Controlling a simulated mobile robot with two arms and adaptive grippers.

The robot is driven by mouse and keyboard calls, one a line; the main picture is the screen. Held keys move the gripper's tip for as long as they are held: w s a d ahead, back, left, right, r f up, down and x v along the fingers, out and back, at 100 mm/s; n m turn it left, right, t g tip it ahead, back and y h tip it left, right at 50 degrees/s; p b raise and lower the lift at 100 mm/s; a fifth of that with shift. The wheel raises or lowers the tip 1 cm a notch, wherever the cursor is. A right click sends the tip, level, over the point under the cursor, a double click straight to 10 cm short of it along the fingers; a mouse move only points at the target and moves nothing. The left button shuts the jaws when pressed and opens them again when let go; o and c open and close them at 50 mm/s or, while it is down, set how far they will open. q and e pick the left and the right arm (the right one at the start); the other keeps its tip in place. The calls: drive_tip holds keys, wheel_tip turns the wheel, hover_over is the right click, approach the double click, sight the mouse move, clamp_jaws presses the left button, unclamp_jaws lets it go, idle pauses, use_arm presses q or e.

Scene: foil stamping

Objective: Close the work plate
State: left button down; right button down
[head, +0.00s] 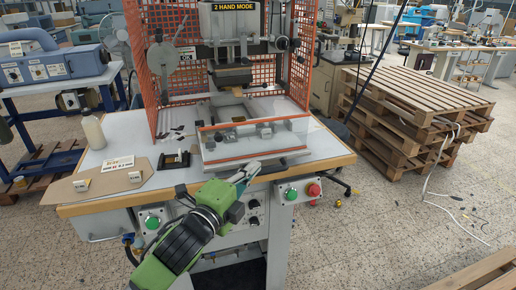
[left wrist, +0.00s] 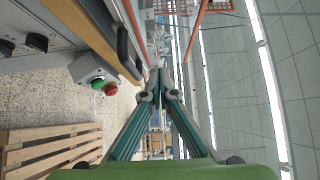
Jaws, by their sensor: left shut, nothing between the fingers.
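The work plate (head: 256,157) is a pale plate with a clear guard and orange edge strips. In the head view it sits in front of the press, pulled out toward the front edge of the table. My left gripper (head: 252,168) is at the table's front edge, just below the plate's lower orange strip. I cannot tell if it touches the plate. In the left wrist view the fingers (left wrist: 160,70) are together with nothing between them. My right gripper is not in view.
The press (head: 232,45) stands behind the plate inside an orange mesh guard (head: 158,50). A green button (head: 291,193) and a red button (head: 314,190) are on the front right. Pallets (head: 420,95) are stacked right.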

sight(263, 171)
use_arm(q)
drive_tip(key=p+x, duration=0.1)
drive_tip(key=x, duration=0.5)
drive_tip(key=shift+d+r, duration=0.1)
drive_tip(key=shift+w+a, duration=0.25)
drive_tip(key=shift+w, duration=0.3)
drive_tip(key=shift+w+a, duration=0.2)
drive_tip(key=shift+w, duration=0.4)
drive_tip(key=shift+w+a+p, duration=0.25)
drive_tip(key=shift+w+p, duration=0.1)
drive_tip(key=shift+w, duration=0.35)
